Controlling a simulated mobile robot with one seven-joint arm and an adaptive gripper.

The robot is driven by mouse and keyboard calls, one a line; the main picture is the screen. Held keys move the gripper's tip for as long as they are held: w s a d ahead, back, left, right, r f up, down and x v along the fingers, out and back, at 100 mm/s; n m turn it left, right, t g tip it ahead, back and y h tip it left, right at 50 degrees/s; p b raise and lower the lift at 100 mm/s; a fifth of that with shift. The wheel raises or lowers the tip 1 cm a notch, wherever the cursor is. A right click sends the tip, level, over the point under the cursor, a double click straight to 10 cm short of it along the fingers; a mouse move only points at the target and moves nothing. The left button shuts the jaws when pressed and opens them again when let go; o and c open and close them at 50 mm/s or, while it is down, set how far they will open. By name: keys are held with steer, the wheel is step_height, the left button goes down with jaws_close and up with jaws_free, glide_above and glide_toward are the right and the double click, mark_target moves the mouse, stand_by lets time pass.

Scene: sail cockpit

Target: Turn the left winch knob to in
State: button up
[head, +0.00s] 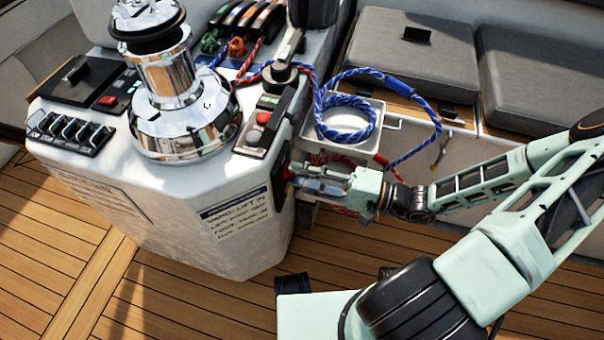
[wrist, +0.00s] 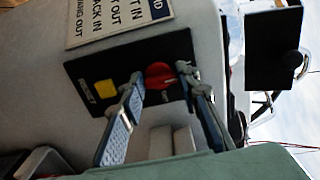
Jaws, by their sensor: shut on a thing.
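A red knob (wrist: 159,75) sits on a black panel (wrist: 104,70) on the console's side, beside a yellow square (wrist: 105,89). My gripper (wrist: 160,76) has one finger on each side of the knob and is shut on it. In the head view my gripper (head: 294,178) reaches the console's right side face, at the dark edge of the panel (head: 281,177). The knob is mostly hidden there. I cannot tell which position the knob points to.
A sign (head: 237,217) is on the console (head: 190,235) near the panel. A chrome winch (head: 180,115) stands on top. A tray (head: 344,146) with coiled blue rope (head: 350,119) is just above my gripper. Grey seat cushions (head: 410,55) lie behind. The wooden deck (head: 60,270) is clear in front.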

steer(key=o, duration=1.2)
steer(key=shift+c, duration=0.2)
steer(key=shift+d, duration=0.15)
steer(key=v, duration=1.1)
steer(key=shift+s+d, duration=0.15)
steer(key=shift+d, duration=0.25)
